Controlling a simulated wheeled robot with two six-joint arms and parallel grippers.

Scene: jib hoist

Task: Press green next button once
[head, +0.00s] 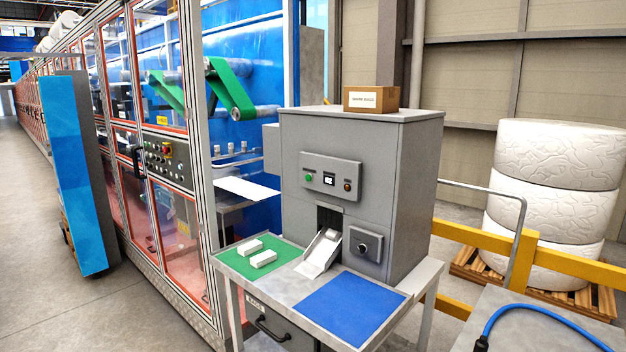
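The green button (308,178) is on the left of a small control panel (332,176) on the front of a grey machine cabinet (361,135). A small dark switch or display (329,179) and a reddish-brown button (347,186) sit to its right on the same panel. The labels above them are too small to read. Nothing stands in front of the green button. Neither of my grippers is in view.
Below the panel a chute (320,252) opens onto a table with a green mat (238,260) holding two white blocks and a bare blue mat (349,304). A round knob (363,247) is beside the chute. A yellow rail (560,262) runs at right; floor is open at left.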

